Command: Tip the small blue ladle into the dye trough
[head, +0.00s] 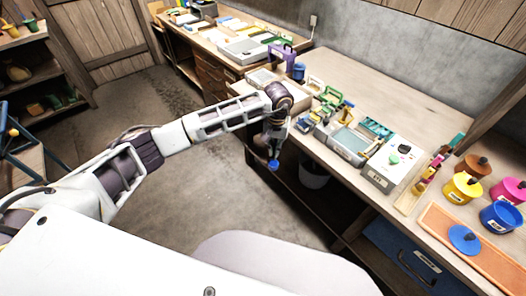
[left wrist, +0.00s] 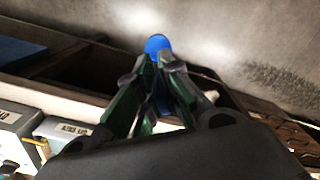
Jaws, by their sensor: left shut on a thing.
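My left gripper (head: 272,152) hangs in front of the workbench's front edge, over the floor side. In the left wrist view its dark green fingers (left wrist: 158,64) are closed together on a small blue ladle (left wrist: 157,44). Only the ladle's rounded blue end and a strip between the fingers show; it also shows as a blue spot below the gripper in the head view (head: 273,164). A grey open-topped trough (head: 348,152) with a pale blue-grey inside stands on the bench to the right of the gripper; it looks like the dye trough, but its label is unreadable. My right gripper is not in view.
A blue lid (head: 464,239) lies on an orange mat (head: 478,262). The floor at left is clear.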

